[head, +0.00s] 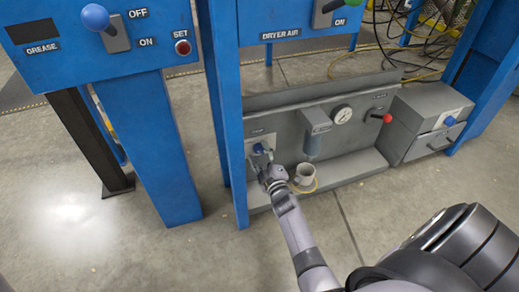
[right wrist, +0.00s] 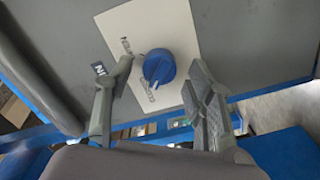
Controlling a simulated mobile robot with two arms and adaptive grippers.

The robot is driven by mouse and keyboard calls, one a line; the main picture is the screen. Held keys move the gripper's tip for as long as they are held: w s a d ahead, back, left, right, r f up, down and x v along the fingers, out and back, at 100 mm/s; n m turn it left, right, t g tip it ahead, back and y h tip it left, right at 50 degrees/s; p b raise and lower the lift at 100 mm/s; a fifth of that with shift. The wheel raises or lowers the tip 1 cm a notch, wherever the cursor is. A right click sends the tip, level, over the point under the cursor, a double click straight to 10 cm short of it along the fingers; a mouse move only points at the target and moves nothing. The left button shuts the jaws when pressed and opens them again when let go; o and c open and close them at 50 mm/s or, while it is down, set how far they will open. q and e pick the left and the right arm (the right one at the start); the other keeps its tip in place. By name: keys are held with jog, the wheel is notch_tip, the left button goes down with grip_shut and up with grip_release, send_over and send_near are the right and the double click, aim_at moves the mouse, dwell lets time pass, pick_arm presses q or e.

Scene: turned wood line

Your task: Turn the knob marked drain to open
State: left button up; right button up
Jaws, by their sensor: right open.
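A blue knob (head: 258,149) sits on a pale plate at the left end of the low grey panel. A dark label (right wrist: 98,69) beside the plate is mostly hidden; an N shows. My right gripper (right wrist: 161,76) is open, one finger on each side of the knob, with gaps visible. In the head view it is at the knob (head: 266,170). My left gripper is not seen.
A blue post (head: 228,130) stands just left of the panel. A grey box (head: 430,120) stands farther right.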

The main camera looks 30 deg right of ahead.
jog(key=shift+r, duration=0.1)
jog(key=shift+c, duration=0.6)
jog(key=c, duration=1)
jog(key=shift+c, duration=0.2)
